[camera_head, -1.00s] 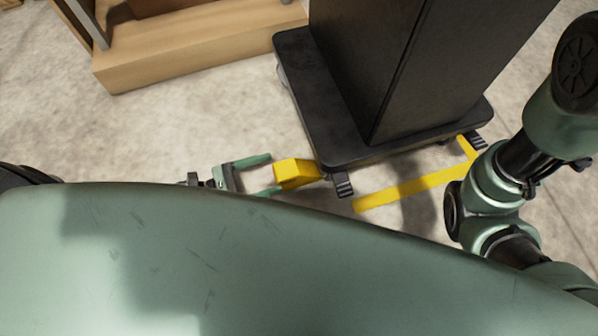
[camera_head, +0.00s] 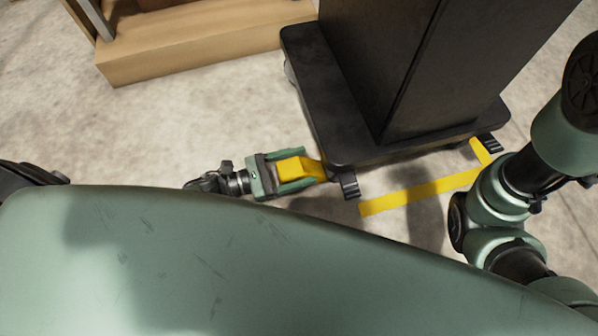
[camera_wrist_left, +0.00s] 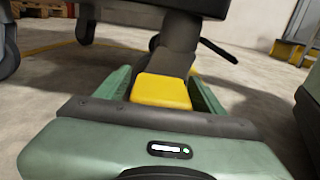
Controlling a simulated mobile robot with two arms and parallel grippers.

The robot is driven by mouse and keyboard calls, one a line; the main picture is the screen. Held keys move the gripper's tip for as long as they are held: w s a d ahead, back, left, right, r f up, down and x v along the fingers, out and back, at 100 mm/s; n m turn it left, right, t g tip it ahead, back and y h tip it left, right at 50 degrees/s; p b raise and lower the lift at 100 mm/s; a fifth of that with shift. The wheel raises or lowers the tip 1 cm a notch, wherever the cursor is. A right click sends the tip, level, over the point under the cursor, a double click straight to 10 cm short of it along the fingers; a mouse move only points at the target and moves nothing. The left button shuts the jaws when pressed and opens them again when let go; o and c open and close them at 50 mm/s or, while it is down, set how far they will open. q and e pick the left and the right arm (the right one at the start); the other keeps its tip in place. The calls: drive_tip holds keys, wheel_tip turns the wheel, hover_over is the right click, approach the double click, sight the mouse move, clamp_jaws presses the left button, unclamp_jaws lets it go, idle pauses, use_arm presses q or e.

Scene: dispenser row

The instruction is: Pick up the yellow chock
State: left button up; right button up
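The yellow chock (camera_head: 291,168) is a small wedge on the floor at the edge of the black wheeled base, its thin end toward a caster. My left gripper (camera_head: 298,170) reaches in from the left, low down, with one green finger on each side of the chock. The fingers are still spread about as wide as before, so it looks open around the chock. In the left wrist view the chock (camera_wrist_left: 161,91) sits between the two fingers (camera_wrist_left: 162,90), its far end hidden at a dark caster. Of my right arm only links show at the right; its gripper is out of view.
The black cabinet (camera_head: 385,70) stands on its wheeled base (camera_head: 312,90) just beyond the chock. Yellow floor tape (camera_head: 415,193) runs to the right of it. A wooden shelf unit (camera_head: 200,50) stands at the back left. Bare floor lies between them.

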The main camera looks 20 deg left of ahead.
use_arm(q)
clamp_jaws()
drive_tip(key=shift+r, duration=0.1)
